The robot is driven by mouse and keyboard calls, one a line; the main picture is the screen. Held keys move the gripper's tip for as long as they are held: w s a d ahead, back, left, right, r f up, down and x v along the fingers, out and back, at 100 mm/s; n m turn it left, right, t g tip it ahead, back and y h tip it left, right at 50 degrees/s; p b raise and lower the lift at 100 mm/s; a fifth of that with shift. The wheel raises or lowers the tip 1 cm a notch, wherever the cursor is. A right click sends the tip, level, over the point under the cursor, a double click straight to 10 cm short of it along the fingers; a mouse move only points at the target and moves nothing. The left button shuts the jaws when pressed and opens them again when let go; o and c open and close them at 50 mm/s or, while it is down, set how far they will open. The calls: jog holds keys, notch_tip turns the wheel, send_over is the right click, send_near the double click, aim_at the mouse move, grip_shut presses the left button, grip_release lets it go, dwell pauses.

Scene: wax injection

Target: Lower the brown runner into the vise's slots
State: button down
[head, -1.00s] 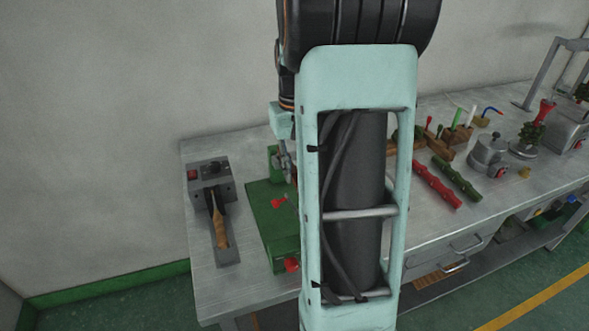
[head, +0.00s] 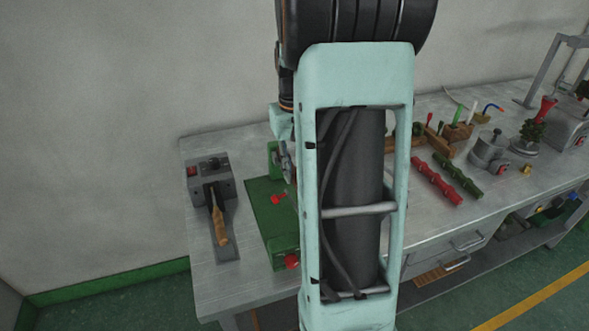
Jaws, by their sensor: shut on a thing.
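A green block-shaped fixture with red knobs (head: 262,215) stands on the left part of the bench; it may be the vise. Its right side is covered by my arm, and I cannot make out its slots. A grey metal part (head: 286,163) shows at its back, beside a green upright; I cannot tell what it belongs to. My gripper is hidden behind my pale teal arm, which fills the middle of the head view. No brown runner can be made out.
A grey stand with a brown-handled tool (head: 220,226) sits left of the green fixture. A red bar (head: 436,181) and a dark green bar (head: 457,180) lie on the bench (head: 220,287) right of my arm. Pots and wooden blocks stand behind them.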

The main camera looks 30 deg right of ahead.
jog(key=shift+f+b, duration=0.45)
jog(key=shift+f, duration=0.35)
jog(key=c, duration=1.8)
grip_release()
notch_tip(320, 180, up, 12)
jog(key=shift+d, duration=0.1)
